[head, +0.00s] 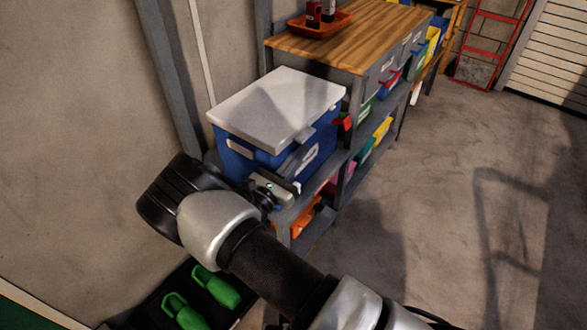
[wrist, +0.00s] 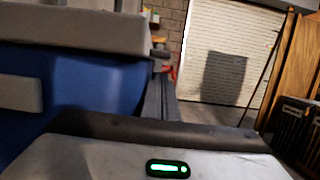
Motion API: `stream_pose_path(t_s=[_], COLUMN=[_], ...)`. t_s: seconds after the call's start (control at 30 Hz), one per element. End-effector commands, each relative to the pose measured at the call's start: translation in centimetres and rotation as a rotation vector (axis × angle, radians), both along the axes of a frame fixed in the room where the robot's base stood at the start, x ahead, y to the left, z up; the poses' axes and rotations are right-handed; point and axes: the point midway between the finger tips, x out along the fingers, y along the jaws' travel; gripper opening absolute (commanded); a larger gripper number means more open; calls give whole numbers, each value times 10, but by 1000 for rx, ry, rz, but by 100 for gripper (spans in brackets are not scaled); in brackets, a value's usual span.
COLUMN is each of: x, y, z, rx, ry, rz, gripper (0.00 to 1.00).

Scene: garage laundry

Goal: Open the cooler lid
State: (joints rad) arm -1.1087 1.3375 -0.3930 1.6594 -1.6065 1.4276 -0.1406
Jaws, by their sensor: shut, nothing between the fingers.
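The cooler has a blue body (head: 247,161) and a white lid (head: 278,105), and stands on top of a grey shelf. The lid lies flat on the body, closed. A pale latch or handle piece (head: 303,134) shows on its front side. In the wrist view, the lid's edge (wrist: 75,32) and blue wall (wrist: 95,85) fill the upper left, close by. My gripper (head: 291,184) is at the cooler's near lower front corner, below the lid. It is shut and empty. The fingertips are hard to make out, and I cannot tell whether they touch the cooler.
A wooden worktop (head: 350,32) with an orange tray (head: 318,24) stands behind the cooler. Coloured bins (head: 366,148) fill the shelves below. A wall is on the left. The floor (head: 440,200) to the right is clear.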

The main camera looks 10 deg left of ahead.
Motion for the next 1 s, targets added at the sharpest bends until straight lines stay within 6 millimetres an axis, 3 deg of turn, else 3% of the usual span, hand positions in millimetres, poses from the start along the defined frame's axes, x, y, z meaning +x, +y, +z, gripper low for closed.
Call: stream_pose_path(t_s=[0.2,0.7,0.87,1.0], x=[0,-1,-1,0], y=[-1,-1,-1,0], z=[17,24,42,69], rx=[0,-11,-53,-123], ry=[0,6,30,67], rz=[-2,-2,-2,-1], gripper=[0,0,0,0])
